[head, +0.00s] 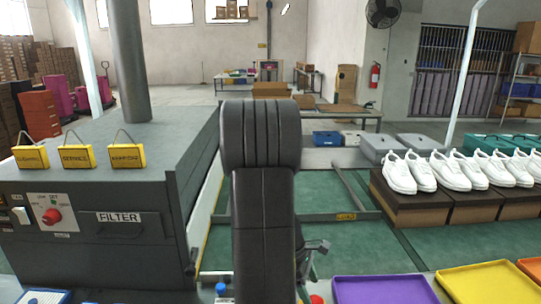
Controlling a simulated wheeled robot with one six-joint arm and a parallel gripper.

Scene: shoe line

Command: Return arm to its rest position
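My arm (262,200) stands upright in the middle of the head view, a dark, padded-looking link that rises in front of the scene. A small grey metal part (318,246) shows low on the arm's right side; it looks like part of my gripper, mostly hidden behind the link. I cannot make out its fingers or whether it holds anything.
A dark grey filter cabinet (95,195) with yellow tags stands close on the left. White shoes (447,171) sit on brown boxes (410,206) at the right. A purple tray (385,289) and a yellow tray (487,283) lie at the lower right. Green floor shows between.

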